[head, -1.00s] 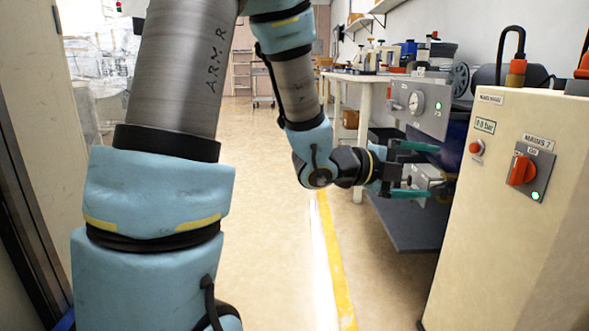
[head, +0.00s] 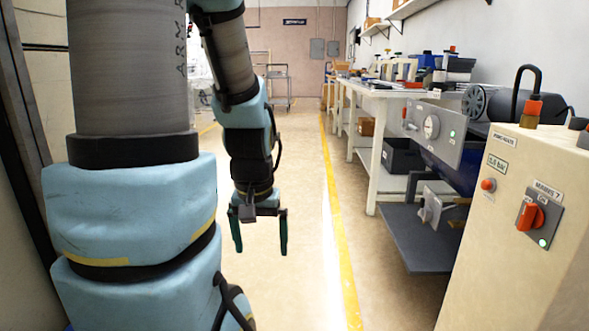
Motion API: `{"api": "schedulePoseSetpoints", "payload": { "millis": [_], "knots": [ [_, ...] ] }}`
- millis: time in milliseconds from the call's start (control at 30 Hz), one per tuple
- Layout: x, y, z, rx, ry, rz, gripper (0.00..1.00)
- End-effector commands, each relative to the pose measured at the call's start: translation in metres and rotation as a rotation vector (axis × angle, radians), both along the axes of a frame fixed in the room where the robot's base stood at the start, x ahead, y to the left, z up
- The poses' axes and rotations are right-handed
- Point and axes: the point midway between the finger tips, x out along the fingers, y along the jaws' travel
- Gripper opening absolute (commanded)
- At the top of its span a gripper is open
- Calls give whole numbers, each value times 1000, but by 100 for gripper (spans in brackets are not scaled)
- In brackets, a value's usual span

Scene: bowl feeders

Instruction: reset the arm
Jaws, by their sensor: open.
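My gripper (head: 260,248) hangs at the end of my arm in the middle of the head view. Its two dark green fingers point down and stand apart, with nothing between them. It is over the open floor, left of the yellow line and clear of the machines. My upper arm fills the left of the view.
A cream cabinet (head: 515,225) with an orange switch (head: 531,216) stands at the right. Behind it are a grey gauge panel (head: 434,129), a low dark shelf (head: 415,238) and a long white workbench (head: 372,103). The floor (head: 295,230) around the gripper is clear.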

Motion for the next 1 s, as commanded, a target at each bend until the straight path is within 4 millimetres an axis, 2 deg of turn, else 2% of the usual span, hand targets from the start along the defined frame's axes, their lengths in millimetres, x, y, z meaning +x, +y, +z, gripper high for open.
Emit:
{"api": "schedulePoseSetpoints", "payload": {
  "millis": [33, 167, 1000],
  "knots": [
    [0, 0, 22, 0, 0, -2, 100],
    [0, 0, 54, 1, -1, -4, 100],
    [1, 0, 311, 2, -2, -8, 100]
  ]
}}
